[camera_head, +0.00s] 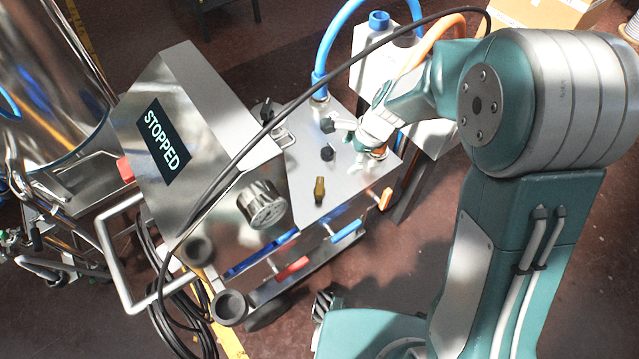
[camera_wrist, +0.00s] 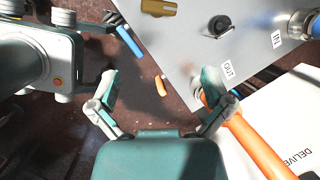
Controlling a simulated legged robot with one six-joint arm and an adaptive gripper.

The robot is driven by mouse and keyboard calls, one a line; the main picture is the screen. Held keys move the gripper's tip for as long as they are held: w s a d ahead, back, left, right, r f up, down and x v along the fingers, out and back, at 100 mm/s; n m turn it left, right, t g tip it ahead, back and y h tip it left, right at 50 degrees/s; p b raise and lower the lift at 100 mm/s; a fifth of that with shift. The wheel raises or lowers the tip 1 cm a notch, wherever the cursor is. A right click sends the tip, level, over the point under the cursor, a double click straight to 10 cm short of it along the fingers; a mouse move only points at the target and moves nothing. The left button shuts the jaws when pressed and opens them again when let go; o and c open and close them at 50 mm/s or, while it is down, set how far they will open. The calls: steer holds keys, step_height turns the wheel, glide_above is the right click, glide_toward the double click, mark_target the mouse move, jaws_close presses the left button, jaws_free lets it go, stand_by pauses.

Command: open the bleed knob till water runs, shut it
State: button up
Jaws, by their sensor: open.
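A cart with a steel top panel (camera_head: 300,205) carries a brass knob (camera_head: 319,190) and a small black knob (camera_head: 328,153). No bleed label is readable, so I cannot tell which is the bleed knob. In the wrist view the brass knob (camera_wrist: 160,8) is cut by the top edge, and the black knob (camera_wrist: 219,25) stands to its right. My gripper (camera_head: 347,146) is over the panel's right part, right of the black knob. In the wrist view its jaws (camera_wrist: 158,88) are open and empty, apart from both knobs. No running water shows.
A blue hose (camera_head: 325,55) and an orange hose (camera_wrist: 262,150) run beside my gripper; a black cable arches over the cart. The display (camera_head: 163,140) reads STOPPED. A shiny tank stands left.

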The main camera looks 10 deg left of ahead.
mark_target(320, 185)
steer(key=a+f, duration=0.2)
steer(key=f, duration=0.3)
steer(key=a+f+m, duration=0.1)
steer(key=a+f, duration=0.1)
steer(key=f, duration=0.3)
steer(key=a+f+m, duration=0.1)
steer(key=a+f, duration=0.2)
steer(key=f, duration=0.3)
steer(key=shift+f+g, duration=0.1)
steer(key=shift+g, duration=0.2)
steer(key=c, duration=0.8)
